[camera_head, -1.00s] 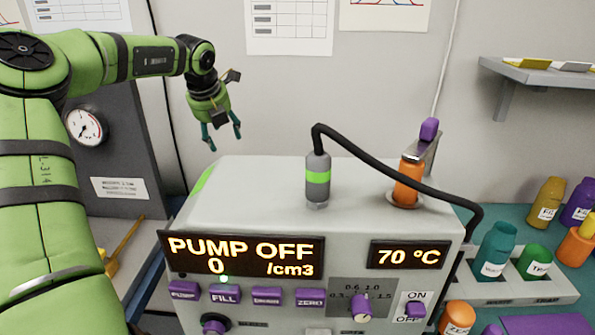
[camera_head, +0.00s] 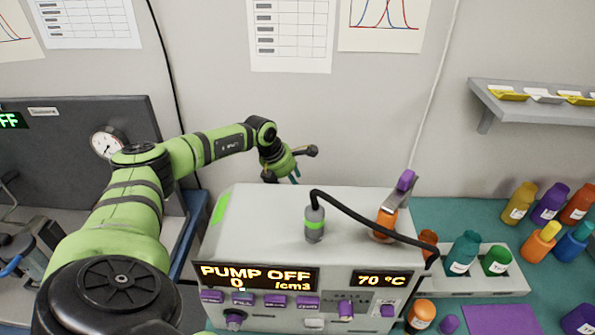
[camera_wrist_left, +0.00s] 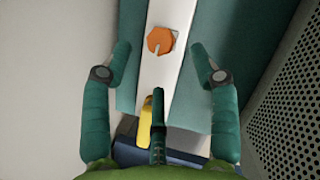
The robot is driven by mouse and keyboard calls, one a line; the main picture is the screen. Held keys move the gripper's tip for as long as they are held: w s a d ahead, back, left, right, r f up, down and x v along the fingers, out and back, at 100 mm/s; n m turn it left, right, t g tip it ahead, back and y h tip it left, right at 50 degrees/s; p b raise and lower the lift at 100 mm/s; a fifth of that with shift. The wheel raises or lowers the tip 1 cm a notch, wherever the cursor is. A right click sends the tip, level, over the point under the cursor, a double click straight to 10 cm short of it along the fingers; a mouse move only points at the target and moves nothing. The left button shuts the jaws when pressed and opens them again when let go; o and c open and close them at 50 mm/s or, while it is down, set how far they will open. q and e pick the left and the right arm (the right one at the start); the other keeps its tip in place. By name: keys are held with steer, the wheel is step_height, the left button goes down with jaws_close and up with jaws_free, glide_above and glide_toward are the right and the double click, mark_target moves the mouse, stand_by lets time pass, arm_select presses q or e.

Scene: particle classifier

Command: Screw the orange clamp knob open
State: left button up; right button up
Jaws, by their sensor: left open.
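An orange faceted knob (camera_wrist_left: 160,40) with a pale slot or pointer sits on a white strip in the left wrist view. I take it for the clamp knob; I cannot make it out in the head view. The knob lies between and slightly beyond the fingertips, and nothing is held. In the head view the left gripper (camera_head: 283,174) is behind the top left edge of the pump unit (camera_head: 260,215), its fingers partly hidden. My right gripper is not in view.
A perforated grey panel (camera_wrist_left: 284,110) lies to the right in the wrist view. A yellow object (camera_wrist_left: 144,122) lies near the strip.

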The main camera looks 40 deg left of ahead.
arm_select(q)
steer(key=shift+x, duration=3.1)
steer(key=shift+s+a, duration=0.1)
steer(key=shift+c, duration=0.4)
steer(key=shift+p, duration=0.3)
steer(key=c, duration=1)
